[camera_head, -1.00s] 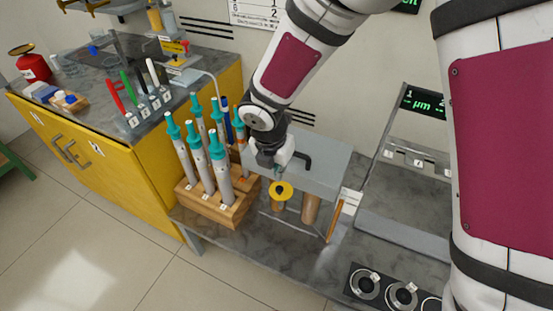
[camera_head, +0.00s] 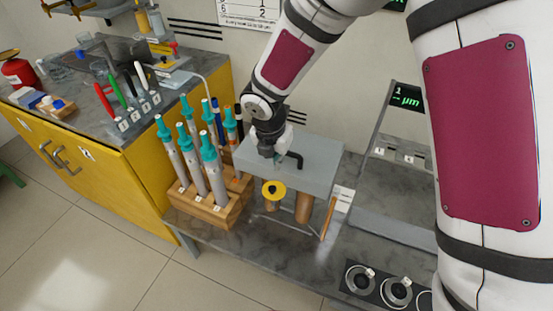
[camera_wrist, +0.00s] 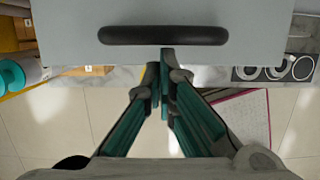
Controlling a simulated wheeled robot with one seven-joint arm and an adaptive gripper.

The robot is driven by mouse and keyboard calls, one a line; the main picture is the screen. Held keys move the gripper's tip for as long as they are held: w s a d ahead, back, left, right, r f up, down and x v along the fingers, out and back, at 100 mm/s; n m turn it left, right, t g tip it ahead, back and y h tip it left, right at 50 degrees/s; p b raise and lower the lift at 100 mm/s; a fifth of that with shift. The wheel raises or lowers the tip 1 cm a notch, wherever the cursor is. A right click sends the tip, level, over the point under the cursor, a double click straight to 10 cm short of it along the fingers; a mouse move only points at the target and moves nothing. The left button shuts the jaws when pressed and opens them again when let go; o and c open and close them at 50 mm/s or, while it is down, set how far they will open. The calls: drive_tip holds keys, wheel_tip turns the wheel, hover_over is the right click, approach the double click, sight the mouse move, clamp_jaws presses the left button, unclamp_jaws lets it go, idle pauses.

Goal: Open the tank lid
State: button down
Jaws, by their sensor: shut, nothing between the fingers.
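My gripper (camera_head: 268,153) is over the lid, just left of the handle. In the wrist view the shut, empty fingers (camera_wrist: 165,70) meet near the lid's edge, below the handle. Whether they touch the lid is unclear.
A wooden rack (camera_head: 207,205) of teal-topped pipettes stands close left of the lid. Round dials (camera_head: 397,291) sit at the front right. A yellow cabinet (camera_head: 130,155) stands left.

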drive_tip(key=shift+r, duration=0.15)
drive_tip(key=shift+w+d+r+g+p, duration=0.1)
drive_tip(key=shift+w+r+g+p, duration=0.25)
drive_tip(key=shift+p, duration=0.2)
drive_tip(key=shift+r, duration=0.15)
